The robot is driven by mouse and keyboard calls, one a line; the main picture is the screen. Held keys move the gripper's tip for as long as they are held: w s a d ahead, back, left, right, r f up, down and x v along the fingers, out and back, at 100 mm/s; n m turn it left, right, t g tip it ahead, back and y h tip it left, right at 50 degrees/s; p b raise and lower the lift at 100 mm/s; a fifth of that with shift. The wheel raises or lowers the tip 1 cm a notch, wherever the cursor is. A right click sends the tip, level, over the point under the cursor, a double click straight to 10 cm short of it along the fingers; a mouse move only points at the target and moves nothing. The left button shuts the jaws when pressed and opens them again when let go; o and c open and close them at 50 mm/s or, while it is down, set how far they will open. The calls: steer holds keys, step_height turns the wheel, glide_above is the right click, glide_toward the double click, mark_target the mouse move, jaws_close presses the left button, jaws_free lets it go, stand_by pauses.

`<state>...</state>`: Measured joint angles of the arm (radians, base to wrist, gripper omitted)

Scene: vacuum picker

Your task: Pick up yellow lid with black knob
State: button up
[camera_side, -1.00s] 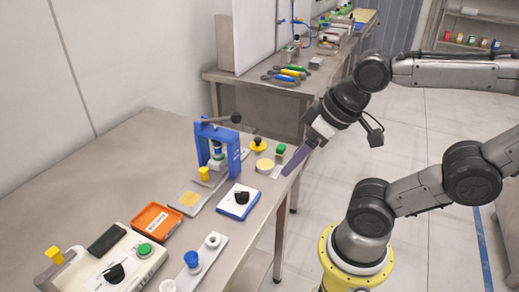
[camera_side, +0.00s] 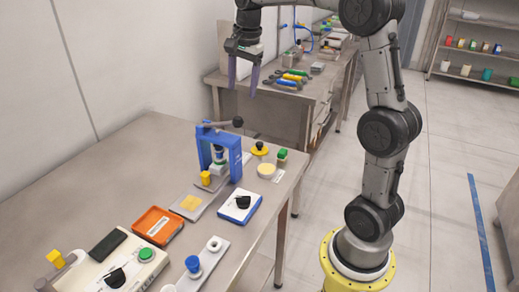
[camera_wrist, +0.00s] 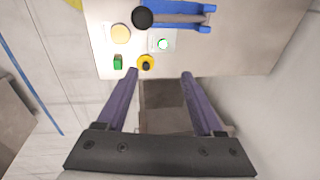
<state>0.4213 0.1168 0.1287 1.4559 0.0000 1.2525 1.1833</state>
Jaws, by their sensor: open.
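The yellow lid with black knob (camera_side: 259,149) sits on the near table's far end, just right of the blue press. In the wrist view the lid (camera_wrist: 146,63) lies near the table edge, ahead of and between my two purple fingers. My gripper (camera_side: 243,90) is open and empty, pointing down, well above the far end of the table. Its spread fingers also show in the wrist view (camera_wrist: 158,78). Nothing hides the lid.
A blue press (camera_side: 220,155) with a black-knobbed lever stands close to the lid. A green-topped block (camera_side: 282,155) and a pale yellow disc (camera_side: 266,170) are beside it. A second table (camera_side: 300,105) holds several tools. The air around my gripper is clear.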

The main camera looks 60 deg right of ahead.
steer(key=w+d+f+m+g, duration=0.1)
steer(key=w+d+f+m, duration=0.1)
steer(key=d+f, duration=0.4)
steer(key=g, duration=0.1)
glide_above(260, 143)
step_height(260, 143, down, 5)
steer(key=shift+m+y, duration=0.3)
steer(key=shift+y, duration=0.1)
step_height(260, 143, down, 13)
steer(key=shift+w, duration=0.1)
jaws_close()
